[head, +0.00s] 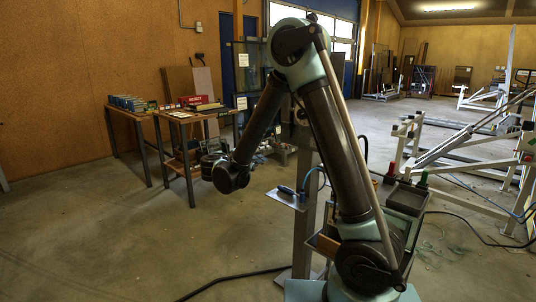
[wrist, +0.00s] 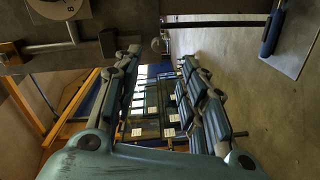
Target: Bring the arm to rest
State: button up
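My gripper (wrist: 161,57) shows in the wrist view with its two fingers spread wide apart. Nothing is between them but the distant background. In the head view my arm rises from its base, bends at a high elbow and comes down to a dark wrist joint left of the middle. The gripper itself cannot be made out there. The wrist appears in open air, apart from the tables.
A work table (head: 184,115) and a second table (head: 127,110) with boxes stand at the left. A flat trowel-like tool (head: 287,198) is close to my arm. White metal frames (head: 470,150) stand right. Cables cross the floor. The left foreground floor is clear.

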jog(key=shift+s+a, duration=0.3)
jog(key=shift+s, duration=0.1)
jog(key=s+d+g+y, duration=0.1)
jog(key=s+d+g, duration=0.1)
jog(key=d, duration=0.7)
jog(key=s+d+m+g+y, duration=0.1)
jog(key=s+d+g, duration=0.2)
jog(key=d, duration=0.6)
jog(key=s+d+f+m+g, duration=0.1)
jog(key=s+d+g, duration=0.1)
jog(key=d, duration=0.8)
jog(key=shift+s+g+y, duration=0.2)
jog(key=shift+g+y, duration=0.2)
jog(key=shift+g, duration=0.3)
jog(key=s+d+f+m+g+y, duration=0.1)
jog(key=s+d+f+y, duration=0.15)
jog(key=s, duration=0.25)
jog(key=s+d+f+m+g+y, duration=0.1)
jog(key=s+d+g, duration=0.1)
jog(key=s+d, duration=0.3)
jog(key=s+a+f+m+y, duration=0.3)
jog(key=s+f, duration=0.3)
jog(key=s, duration=0.6)
jog(key=shift+s+a+f+y, duration=0.2)
jog(key=shift+s+y, duration=0.15)
jog(key=shift+y, duration=0.4)
